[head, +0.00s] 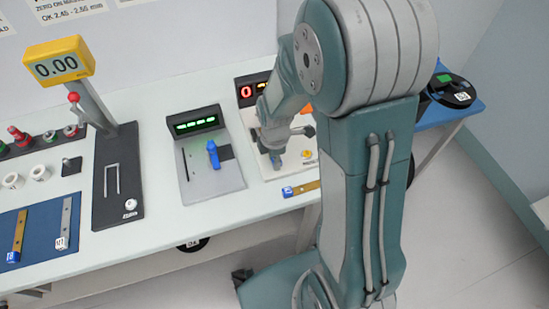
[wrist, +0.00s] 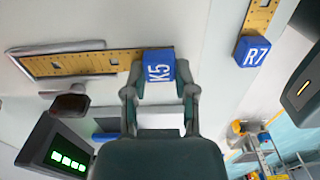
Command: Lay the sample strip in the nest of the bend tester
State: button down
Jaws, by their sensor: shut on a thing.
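The sample strip is a long brass-coloured bar (wrist: 100,63) with square holes and a blue end block (wrist: 158,65) marked K5. In the wrist view, my gripper (wrist: 160,72) is shut on that block, one finger on each side. The strip stretches left from the fingers above a pale surface; I cannot tell whether it touches. In the head view, my gripper (head: 276,158) is low over the pale station with the red display (head: 246,91), which my arm partly covers. The strip is not clear there. No nest or tester label can be read.
Another strip (head: 302,189) with a blue block, marked R7 in the wrist view (wrist: 252,52), lies by the bench's front edge. A station with a green display and blue lever (head: 213,153) stands left. A yellow-headed gauge (head: 58,64) and blue mat (head: 38,228) are further left.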

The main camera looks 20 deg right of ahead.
jog(key=shift+c, duration=2.1)
grip_release()
notch_tip(320, 180, up, 11)
jog(key=s+r+m+t, duration=0.5)
jog(key=s+r+m, duration=0.8)
jog(key=m, duration=0.5)
jog(key=shift+s+r+t, duration=0.15)
jog(key=shift+s+t, duration=0.15)
jog(key=shift+s, duration=0.3)
